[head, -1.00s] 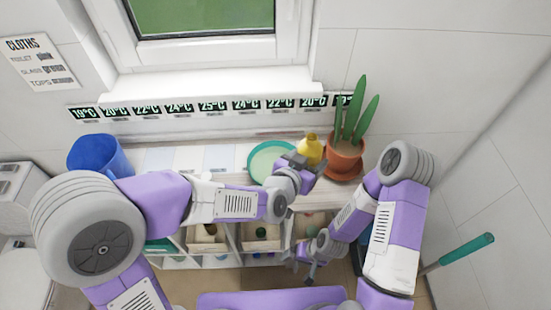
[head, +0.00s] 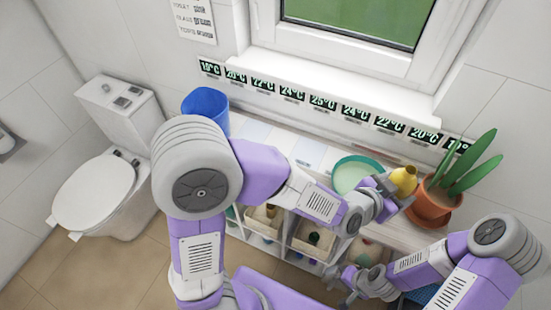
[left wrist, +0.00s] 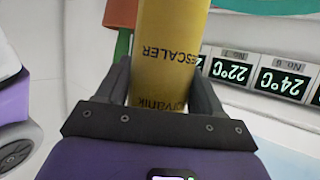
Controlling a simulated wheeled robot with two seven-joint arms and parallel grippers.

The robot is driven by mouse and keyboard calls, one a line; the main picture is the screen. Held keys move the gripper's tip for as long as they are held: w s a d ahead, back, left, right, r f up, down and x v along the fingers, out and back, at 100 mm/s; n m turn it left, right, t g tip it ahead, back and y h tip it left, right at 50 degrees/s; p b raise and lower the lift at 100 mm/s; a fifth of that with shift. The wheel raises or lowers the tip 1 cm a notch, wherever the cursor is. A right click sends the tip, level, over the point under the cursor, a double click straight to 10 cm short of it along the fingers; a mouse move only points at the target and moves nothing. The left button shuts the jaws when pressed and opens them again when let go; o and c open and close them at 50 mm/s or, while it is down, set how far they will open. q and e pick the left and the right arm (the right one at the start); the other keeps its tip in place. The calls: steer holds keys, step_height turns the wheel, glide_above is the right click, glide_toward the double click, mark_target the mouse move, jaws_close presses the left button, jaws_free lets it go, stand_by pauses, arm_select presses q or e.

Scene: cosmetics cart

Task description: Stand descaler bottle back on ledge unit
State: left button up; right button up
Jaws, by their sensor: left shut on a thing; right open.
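The yellow descaler bottle (head: 403,181) is over the right part of the ledge unit's top (head: 285,143), between the green plate and the potted plant. My left gripper (head: 392,196) is shut on it. In the left wrist view the bottle (left wrist: 166,50), with the word DESCALER on it, is between the two fingers (left wrist: 165,88). I cannot tell whether its base touches the top. My right gripper (head: 348,286) is open and low in front of the unit's shelves, apart from the bottle.
A green plate (head: 352,171) lies left of the bottle. A terracotta pot (head: 433,203) with a plant stands close on its right. A blue bin (head: 206,104) is at the unit's left end. Bins with items (head: 312,238) fill the shelves below. A toilet (head: 95,195) stands at left.

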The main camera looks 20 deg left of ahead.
arm_select(q)
steer(key=w+a+r+n+t+y+b, duration=0.1)
steer(key=w+a+n+y, duration=0.2)
steer(key=a, duration=0.8)
steer(key=w+a+r+n+t+y+b, duration=0.15)
steer(key=w+a, duration=0.35)
steer(key=a, duration=0.6)
steer(key=s+a+n+y+b, duration=0.35)
steer(key=a+n+y, duration=0.2)
steer(key=a, duration=1.55)
step_height(320, 180, down, 10)
steer(key=b, duration=0.5)
steer(key=shift+s+r+m+b, duration=0.15)
steer(key=shift+s+m+b, duration=0.2)
steer(key=shift+s+m, duration=0.05)
steer(key=shift+d, duration=0.1)
steer(key=shift+f, duration=0.2)
steer(key=o, duration=1.4)
steer(key=shift+c, duration=0.2)
steer(key=shift+r, duration=0.15)
